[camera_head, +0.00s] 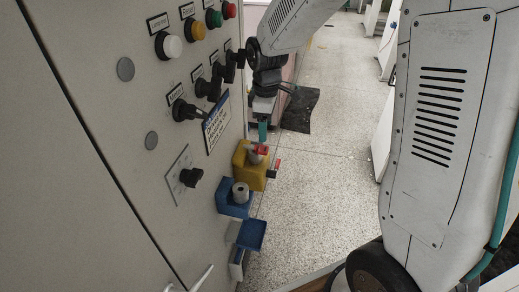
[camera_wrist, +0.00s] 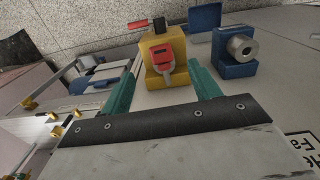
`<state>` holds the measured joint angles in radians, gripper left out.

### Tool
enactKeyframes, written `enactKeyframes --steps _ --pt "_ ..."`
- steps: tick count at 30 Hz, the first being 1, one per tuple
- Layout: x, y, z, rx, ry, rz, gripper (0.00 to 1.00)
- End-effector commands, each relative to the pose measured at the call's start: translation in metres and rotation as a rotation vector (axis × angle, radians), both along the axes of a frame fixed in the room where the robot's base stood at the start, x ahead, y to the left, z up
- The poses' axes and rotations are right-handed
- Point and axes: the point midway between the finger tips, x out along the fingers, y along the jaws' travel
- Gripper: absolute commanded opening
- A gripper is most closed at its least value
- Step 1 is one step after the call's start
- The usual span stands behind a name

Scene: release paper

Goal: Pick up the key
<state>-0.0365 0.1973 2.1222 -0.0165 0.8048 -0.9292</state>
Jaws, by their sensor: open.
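A small red piece that looks like the key's head (camera_wrist: 163,57) sits at a round grey metal part on the front of a yellow block (camera_wrist: 156,43). In the head view the red piece (camera_head: 262,150) shows on top of the yellow block (camera_head: 243,172), which is fixed to the cabinet's side. My gripper (camera_wrist: 161,75) is open, with its teal fingers on either side of the red piece and nothing visibly held. In the head view my gripper (camera_head: 263,130) is just above the yellow block. Any contact cannot be told.
A blue block with a grey cylinder (camera_wrist: 242,45) stands beside the yellow one. A red-and-black handle (camera_wrist: 146,24) sticks out behind the yellow block. The grey cabinet (camera_head: 100,150) carries several buttons and black knobs close to my arm. Speckled floor (camera_head: 330,170) lies open to the right.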

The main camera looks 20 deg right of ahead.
Motion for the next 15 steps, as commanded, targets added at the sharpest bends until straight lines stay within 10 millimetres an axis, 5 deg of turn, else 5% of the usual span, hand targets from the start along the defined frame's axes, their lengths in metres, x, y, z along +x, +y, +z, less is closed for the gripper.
enactKeyframes --steps 15 --pt "-0.003 -0.006 -0.06 -0.001 0.005 0.019 0.62"
